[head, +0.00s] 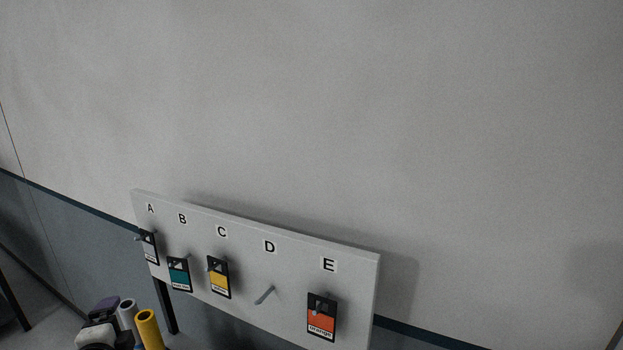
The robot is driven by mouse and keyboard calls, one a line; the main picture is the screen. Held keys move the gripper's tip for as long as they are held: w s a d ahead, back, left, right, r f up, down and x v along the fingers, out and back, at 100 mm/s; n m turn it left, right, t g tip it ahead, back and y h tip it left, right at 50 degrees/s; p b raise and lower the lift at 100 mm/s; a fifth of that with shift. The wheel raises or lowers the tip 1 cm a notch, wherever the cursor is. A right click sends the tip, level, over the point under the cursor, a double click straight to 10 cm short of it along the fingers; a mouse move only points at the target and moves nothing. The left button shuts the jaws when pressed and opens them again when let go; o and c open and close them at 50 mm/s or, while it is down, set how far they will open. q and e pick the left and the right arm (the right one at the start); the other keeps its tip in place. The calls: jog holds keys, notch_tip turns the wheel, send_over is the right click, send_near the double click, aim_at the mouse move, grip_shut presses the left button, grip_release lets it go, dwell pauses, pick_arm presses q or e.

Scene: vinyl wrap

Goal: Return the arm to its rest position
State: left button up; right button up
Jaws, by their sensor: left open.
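Part of my left gripper (98,332) shows at the bottom left of the head view, white and black, cut off by the lower edge. Its fingers are hard to make out; it is open, and I see nothing held in it. It is beside the upright rolls and below the left end of the white board (240,302). My right gripper is out of view.
The board has hooks labelled A to E. Swatch cards hang at A (149,248), B (teal) (179,275), C (yellow) (219,278) and E (orange) (321,318); hook D (265,296) is bare. A yellow roll (149,330) and a grey roll (128,314) stand below.

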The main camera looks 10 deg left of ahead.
pick_arm(q)
jog(key=s+d+f+n+g+h, duration=0.5)
jog(key=s+d+f+n, duration=0.2)
jog(key=s+d+f, duration=0.8)
jog(key=s+d+f+n+g+h, duration=0.1)
jog(key=s+d+f+g, duration=0.2)
jog(key=s+d+f, duration=0.35)
jog(key=s+d+f+n+g+h, duration=0.25)
jog(key=s+f, duration=0.45)
jog(key=s, duration=0.4)
notch_tip(320, 180, up, 17)
jog(key=p, duration=1.7)
jog(key=shift+s+d+r+m+y+p, duration=0.25)
jog(key=shift+m+y+p, duration=0.1)
jog(key=shift+y, duration=0.1)
